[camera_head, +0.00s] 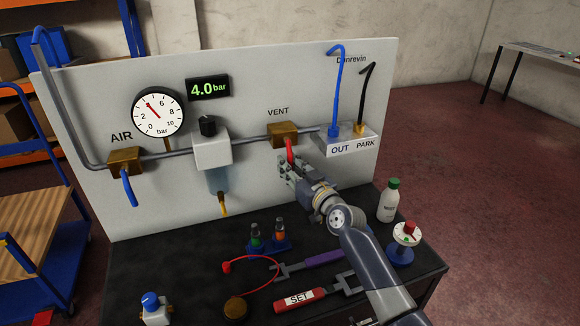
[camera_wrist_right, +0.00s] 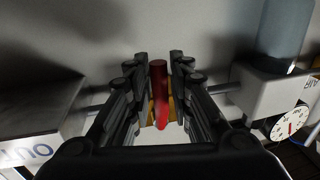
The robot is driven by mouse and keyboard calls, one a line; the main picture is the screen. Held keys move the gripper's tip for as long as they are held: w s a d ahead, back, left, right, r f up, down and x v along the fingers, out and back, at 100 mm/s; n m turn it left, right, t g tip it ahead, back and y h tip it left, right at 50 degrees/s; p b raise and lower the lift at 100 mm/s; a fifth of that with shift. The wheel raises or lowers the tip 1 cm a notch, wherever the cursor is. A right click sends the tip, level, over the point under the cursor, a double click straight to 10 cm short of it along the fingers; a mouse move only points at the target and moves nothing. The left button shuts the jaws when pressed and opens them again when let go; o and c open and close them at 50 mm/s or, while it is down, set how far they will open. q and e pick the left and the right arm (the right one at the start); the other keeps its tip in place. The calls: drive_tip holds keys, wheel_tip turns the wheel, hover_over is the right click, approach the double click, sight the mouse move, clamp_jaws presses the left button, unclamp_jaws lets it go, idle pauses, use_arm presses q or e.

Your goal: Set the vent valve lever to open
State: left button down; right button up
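The vent valve (camera_head: 283,130) is a brass body on the grey pipe, under the word VENT. Its red lever (camera_head: 290,150) points down from it, across the line of the pipe. In the right wrist view the red lever (camera_wrist_right: 158,92) stands between the two fingers of my right gripper (camera_wrist_right: 160,60). A narrow gap shows on each side of the lever, so the gripper looks open around it. In the head view my right gripper (camera_head: 290,170) is just below the valve and hides the lever's lower end. My left gripper is not in view.
The OUT/PARK block (camera_head: 348,142) with blue and black hoses is right of the valve. The regulator (camera_head: 212,148) and gauge (camera_head: 158,111) are left; the display (camera_head: 208,88) reads 4.0 bar.

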clamp_jaws()
drive_tip(key=d+n, duration=0.2)
drive_tip(key=n, duration=0.1)
drive_tip(key=w+n+g+h+b, duration=0.1)
drive_tip(key=n, duration=0.1)
drive_tip(key=shift+d+r, duration=0.3)
drive_tip(key=shift+d, duration=0.1)
drive_tip(key=o, duration=0.6)
unclamp_jaws()
drive_tip(key=shift+s+d+r, duration=0.1)
drive_tip(key=v, duration=1.2)
